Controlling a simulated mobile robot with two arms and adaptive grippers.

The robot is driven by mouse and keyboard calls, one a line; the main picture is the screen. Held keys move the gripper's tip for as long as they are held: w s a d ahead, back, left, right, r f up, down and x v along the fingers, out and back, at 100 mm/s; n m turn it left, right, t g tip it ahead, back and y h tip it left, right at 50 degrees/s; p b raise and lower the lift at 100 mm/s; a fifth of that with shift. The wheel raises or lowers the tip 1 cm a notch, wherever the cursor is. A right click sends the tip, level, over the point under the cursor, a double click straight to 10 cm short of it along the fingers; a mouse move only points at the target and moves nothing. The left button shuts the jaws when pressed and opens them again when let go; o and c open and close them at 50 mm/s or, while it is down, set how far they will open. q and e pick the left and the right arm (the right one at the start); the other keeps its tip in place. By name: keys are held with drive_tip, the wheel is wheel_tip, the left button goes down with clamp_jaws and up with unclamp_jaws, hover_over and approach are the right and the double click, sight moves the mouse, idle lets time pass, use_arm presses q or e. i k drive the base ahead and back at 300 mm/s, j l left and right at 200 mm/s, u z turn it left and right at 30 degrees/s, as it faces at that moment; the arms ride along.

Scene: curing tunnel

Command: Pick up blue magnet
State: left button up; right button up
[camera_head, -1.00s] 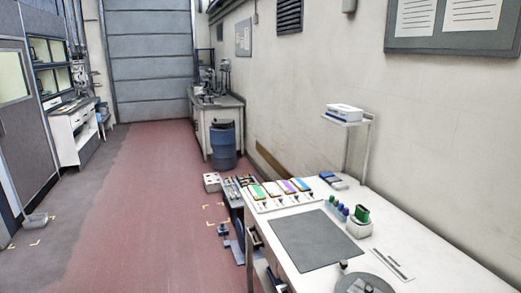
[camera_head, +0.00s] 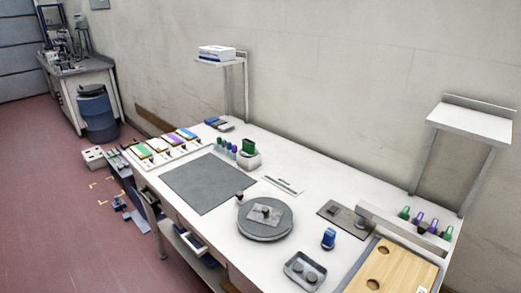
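A small upright blue piece (camera_head: 329,238) stands on the white table (camera_head: 300,180), right of the round grey turntable (camera_head: 264,219). It looks like the blue magnet, but it is too small to be sure. Flat dark blue items (camera_head: 218,124) lie at the table's back left. Several small green, blue and purple pieces (camera_head: 230,149) stand in a row beside a white holder with a green block (camera_head: 249,151). Neither of my grippers shows in the head view.
A dark grey mat (camera_head: 208,183) covers the left front. A small grey tray (camera_head: 305,271) and a wooden board with holes (camera_head: 393,270) lie at front right. Several colored pieces (camera_head: 425,224) stand at the right. A blue barrel (camera_head: 97,113) stands on the floor.

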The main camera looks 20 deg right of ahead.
sight(328, 243)
drive_tip(key=z, duration=1.35)
